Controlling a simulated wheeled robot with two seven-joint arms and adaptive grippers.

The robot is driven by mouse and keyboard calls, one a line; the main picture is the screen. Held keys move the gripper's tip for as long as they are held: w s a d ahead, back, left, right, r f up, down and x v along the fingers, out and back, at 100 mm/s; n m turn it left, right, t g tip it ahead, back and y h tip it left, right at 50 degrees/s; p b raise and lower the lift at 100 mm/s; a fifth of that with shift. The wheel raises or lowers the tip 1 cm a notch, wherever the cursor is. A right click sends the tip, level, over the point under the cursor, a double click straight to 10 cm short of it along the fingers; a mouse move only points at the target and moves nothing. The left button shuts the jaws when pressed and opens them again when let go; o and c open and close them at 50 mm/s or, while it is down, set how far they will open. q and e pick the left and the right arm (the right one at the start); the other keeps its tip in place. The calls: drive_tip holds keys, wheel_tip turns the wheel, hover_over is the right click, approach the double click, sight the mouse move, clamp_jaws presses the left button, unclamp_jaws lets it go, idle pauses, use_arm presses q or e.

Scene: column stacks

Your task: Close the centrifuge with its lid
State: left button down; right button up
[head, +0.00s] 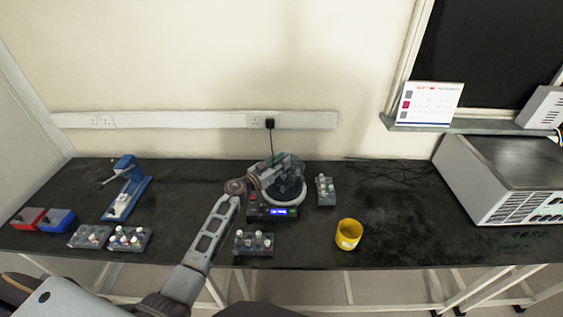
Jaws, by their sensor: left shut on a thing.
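The centrifuge (272,211) stands on the black bench near the middle, with a lit blue display on its front and a pale ring around its top. A dark, see-through lid (291,185) is over the ring, seemingly tilted; I cannot tell whether it touches the centrifuge. My left gripper (284,169) reaches in from the lower left and is shut on the lid near its upper edge. The fingertips are small and partly lost against the dark lid. My right gripper is not in view.
Racks with vials stand in front of the centrifuge (253,243), to its right (325,190) and at the left (130,239). A yellow cup (348,234) is to the right front. A blue stand (127,189) and a large grey machine (500,178) flank the bench. The right-centre is mostly clear.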

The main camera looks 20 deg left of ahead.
use_arm(q)
drive_tip(key=shift+f+b, duration=1.1)
drive_tip(key=shift+f, duration=1)
idle(0.4)
drive_tip(key=c, duration=1.1)
unclamp_jaws()
drive_tip(key=shift+o, duration=0.3)
drive_tip(key=o, duration=0.4)
drive_tip(key=shift+r, duration=0.1)
drive_tip(key=shift+r+p, duration=2.9)
drive_tip(key=shift+p, duration=0.75)
drive_tip(key=shift+s+f, duration=0.1)
drive_tip(key=shift+s, duration=0.05)
